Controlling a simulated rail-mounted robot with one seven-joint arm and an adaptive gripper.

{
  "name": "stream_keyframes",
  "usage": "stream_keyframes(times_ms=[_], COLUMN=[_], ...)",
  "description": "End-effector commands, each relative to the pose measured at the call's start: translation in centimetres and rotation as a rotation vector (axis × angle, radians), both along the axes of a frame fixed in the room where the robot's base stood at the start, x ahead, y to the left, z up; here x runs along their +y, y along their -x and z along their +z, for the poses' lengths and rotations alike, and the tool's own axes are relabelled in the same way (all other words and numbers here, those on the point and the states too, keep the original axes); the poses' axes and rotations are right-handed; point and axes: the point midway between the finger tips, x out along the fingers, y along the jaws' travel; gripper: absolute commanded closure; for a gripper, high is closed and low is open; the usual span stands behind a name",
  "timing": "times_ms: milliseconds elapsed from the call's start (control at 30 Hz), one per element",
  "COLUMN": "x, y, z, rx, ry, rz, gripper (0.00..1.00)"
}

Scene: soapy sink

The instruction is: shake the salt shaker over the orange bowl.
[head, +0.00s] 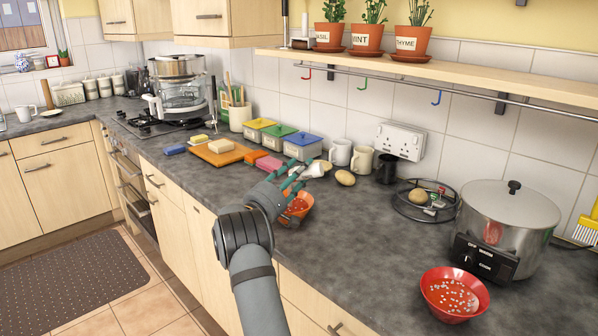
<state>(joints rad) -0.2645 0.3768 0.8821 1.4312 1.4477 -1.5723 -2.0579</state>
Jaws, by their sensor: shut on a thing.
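My gripper (295,176), with its teal fingers, reaches over the counter in the middle of the head view. It is shut on a small white thing, which appears to be the salt shaker (313,170). The shaker looks tilted, and the fingers hide part of it. The orange bowl (299,207) stands on the counter just below and in front of the fingers, partly covered by my arm. Pale specks show inside the bowl. The gripper and shaker appear above the bowl's far side; the exact height cannot be told.
Lidded tubs (302,146), mugs (362,160) and a potato (345,178) stand behind the gripper. A cutting board (228,157) lies to the left. At right are a black trivet (410,212), a large cooker (505,225) and a red bowl (428,284). The counter between is clear.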

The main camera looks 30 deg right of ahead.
Motion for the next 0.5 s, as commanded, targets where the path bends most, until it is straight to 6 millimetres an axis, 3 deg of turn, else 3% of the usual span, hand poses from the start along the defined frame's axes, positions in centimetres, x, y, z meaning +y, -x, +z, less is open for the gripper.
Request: stream_keyframes(times_ms=[33,133,500], x=[0.0,0.0,0.0], y=[0.0,0.0,0.0], z=[1.4,2.4,1.4], rx=[-0.002,-0.002,0.0], ry=[0.001,0.001,0.001], rz=[0.0,0.001,0.0], gripper=[0.85,0.85,0.85])
